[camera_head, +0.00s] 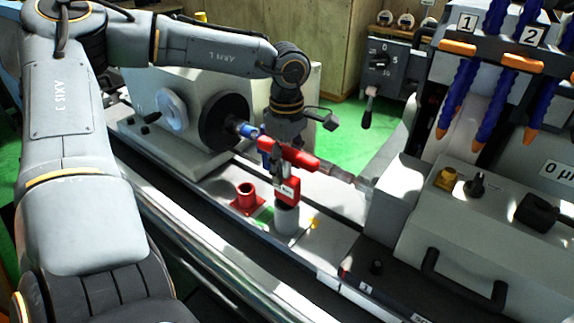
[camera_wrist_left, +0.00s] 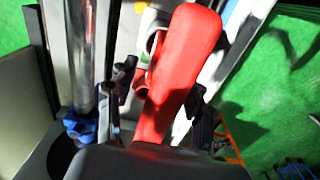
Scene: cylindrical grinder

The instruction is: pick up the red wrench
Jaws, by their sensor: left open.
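The red wrench (camera_head: 300,157) shows under my left gripper in the middle of the head view. In the left wrist view its long red handle (camera_wrist_left: 183,60) runs from upper right to lower middle. My left gripper (camera_head: 280,150) points down at the wrench. In the left wrist view its dark fingers (camera_wrist_left: 160,98) are open, one on each side of the handle. I cannot tell whether they touch it. The wrench's far end and part of its middle are hidden by the gripper. My right gripper is not in view.
A metal shaft (camera_head: 340,173) runs to the tailstock side, close beside the wrench. The black chuck (camera_head: 222,122) is at the left. A red flanged socket (camera_head: 246,197) and a grey cylinder (camera_head: 287,219) stand on the machine bed. Blue coolant hoses (camera_head: 490,95) hang at the right.

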